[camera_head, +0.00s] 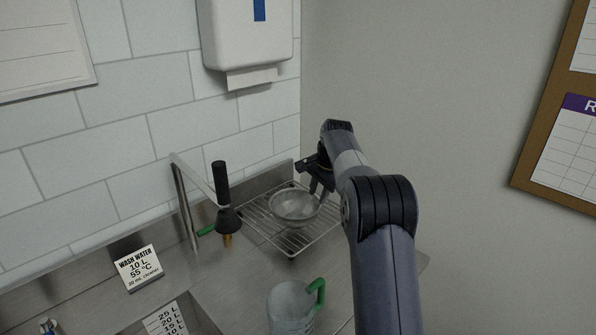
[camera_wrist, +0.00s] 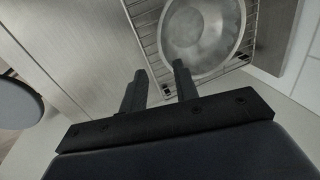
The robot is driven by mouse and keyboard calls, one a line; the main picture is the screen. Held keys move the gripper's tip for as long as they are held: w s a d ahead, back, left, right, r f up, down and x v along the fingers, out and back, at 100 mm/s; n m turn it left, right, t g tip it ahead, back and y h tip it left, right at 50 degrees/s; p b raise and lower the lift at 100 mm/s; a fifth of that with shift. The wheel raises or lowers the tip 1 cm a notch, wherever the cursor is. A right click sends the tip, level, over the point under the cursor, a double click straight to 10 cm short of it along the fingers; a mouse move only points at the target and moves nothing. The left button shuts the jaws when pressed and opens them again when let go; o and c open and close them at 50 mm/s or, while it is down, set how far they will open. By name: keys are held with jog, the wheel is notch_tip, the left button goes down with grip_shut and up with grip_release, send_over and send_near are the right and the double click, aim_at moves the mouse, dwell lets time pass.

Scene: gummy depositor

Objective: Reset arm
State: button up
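My arm reaches over the right end of the steel counter, with my gripper (camera_head: 318,190) above a wire rack. In the wrist view my gripper (camera_wrist: 158,80) shows two dark fingers standing apart with nothing between them. A round metal bowl or strainer (camera_head: 291,206) sits on the wire rack (camera_head: 290,240); it also shows in the wrist view (camera_wrist: 200,35), just beyond the fingertips. The fingers appear apart from its rim, though the exact gap is hard to tell.
A clear jug (camera_head: 290,308) with a green handle stands at the front of the counter. A faucet with a black sprayer (camera_head: 222,185) rises left of the rack. A wash water sign (camera_head: 139,267) stands farther left. A towel dispenser (camera_head: 248,35) hangs on the tiled wall.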

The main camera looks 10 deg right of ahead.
aim_at(311, 217)
jog(key=p+x, duration=0.2)
jog(key=x, duration=1)
jog(key=shift+r+b, duration=0.35)
jog(key=shift+r, duration=1.5)
